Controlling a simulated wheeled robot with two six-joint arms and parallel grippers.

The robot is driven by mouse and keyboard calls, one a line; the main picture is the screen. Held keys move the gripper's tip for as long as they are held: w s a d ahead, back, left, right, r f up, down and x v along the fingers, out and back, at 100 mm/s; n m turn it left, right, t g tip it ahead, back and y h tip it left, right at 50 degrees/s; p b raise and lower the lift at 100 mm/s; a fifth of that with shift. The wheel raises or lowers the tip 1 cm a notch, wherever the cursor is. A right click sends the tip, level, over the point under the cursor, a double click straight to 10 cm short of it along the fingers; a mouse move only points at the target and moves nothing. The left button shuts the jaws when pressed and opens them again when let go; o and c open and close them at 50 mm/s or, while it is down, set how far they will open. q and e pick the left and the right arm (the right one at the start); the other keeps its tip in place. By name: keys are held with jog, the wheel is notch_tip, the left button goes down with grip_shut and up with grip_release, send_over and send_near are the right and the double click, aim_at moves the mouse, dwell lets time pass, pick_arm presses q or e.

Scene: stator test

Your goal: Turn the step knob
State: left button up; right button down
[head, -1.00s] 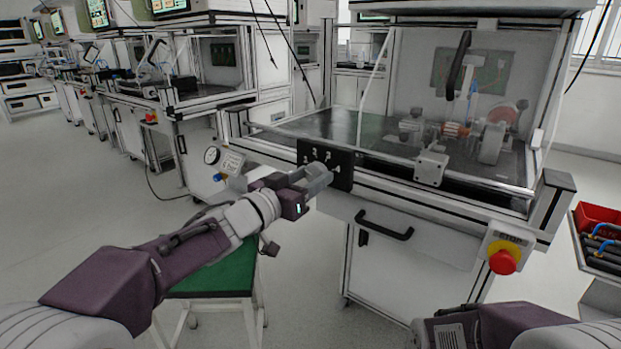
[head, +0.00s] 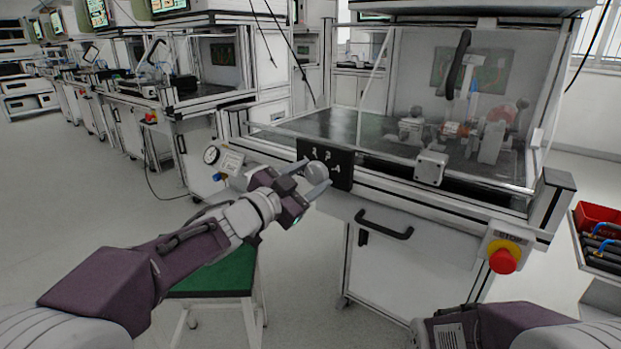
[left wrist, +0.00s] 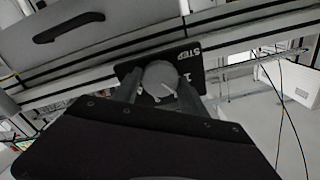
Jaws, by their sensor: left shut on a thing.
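The step knob (head: 316,173) is a round grey knob on a black panel (head: 343,166) at the front left edge of the test bench. In the left wrist view the knob (left wrist: 160,77) shows a white pointer line, and part of the word STEP reads on the panel (left wrist: 187,60). My left gripper (head: 310,180) is shut on the knob, with one finger on each side of it. In the left wrist view the fingers (left wrist: 160,88) also flank the knob. My right arm shows at the bottom right, but its gripper is out of view.
A clear guard covers the bench top and its machine (head: 490,140). A drawer handle (head: 384,224) and a red stop button (head: 503,261) are on the bench front. A green-topped stool (head: 215,279) stands below my left arm. A red bin (head: 598,217) is at the right.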

pick_arm(q)
jog(key=shift+m, duration=1)
jog(key=o, duration=1.4)
jog(key=shift+p+v, duration=1.55)
jog(key=shift+v, duration=3)
